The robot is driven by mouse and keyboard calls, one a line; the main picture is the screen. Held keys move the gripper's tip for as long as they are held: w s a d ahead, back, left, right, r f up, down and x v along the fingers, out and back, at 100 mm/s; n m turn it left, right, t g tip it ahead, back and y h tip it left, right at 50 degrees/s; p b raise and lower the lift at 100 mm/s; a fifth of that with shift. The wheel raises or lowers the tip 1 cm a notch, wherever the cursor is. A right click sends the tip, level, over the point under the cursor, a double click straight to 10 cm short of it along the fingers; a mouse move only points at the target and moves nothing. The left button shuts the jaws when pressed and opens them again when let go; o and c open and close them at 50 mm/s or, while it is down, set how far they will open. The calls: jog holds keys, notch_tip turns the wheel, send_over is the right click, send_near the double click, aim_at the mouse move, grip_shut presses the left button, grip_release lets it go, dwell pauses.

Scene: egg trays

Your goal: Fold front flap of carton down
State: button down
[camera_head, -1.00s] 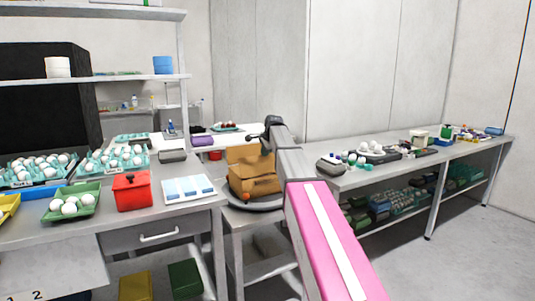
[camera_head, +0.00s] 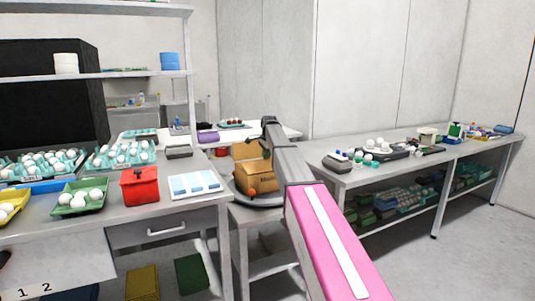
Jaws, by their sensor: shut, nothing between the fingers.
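The brown carton (camera_head: 256,178) stands on a round dark plate (camera_head: 262,202) on a small grey stand in the middle of the view. A back flap (camera_head: 246,150) stands up behind its opening. Its right side is partly hidden by my arm. I cannot make out the front flap clearly. My gripper (camera_head: 267,130) is at the far end of my arm, at the carton's upper right edge. It looks shut with nothing in it. Whether it touches the carton is too small to tell.
The left table holds a red box (camera_head: 140,187), a green tray (camera_head: 78,200) of white eggs and a white-blue panel (camera_head: 194,185). The right bench (camera_head: 330,176) carries trays and small items. A small orange ball (camera_head: 252,192) is at the carton's front.

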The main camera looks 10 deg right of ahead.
jog(key=shift+w+a+f, duration=0.1)
jog(key=shift+w+f, duration=0.15)
jog(key=shift+f, duration=0.4)
jog(key=shift+w+a+f, duration=0.1)
jog(key=shift+w+f, duration=0.1)
jog(key=shift+f, duration=0.4)
jog(key=shift+f, duration=0.1)
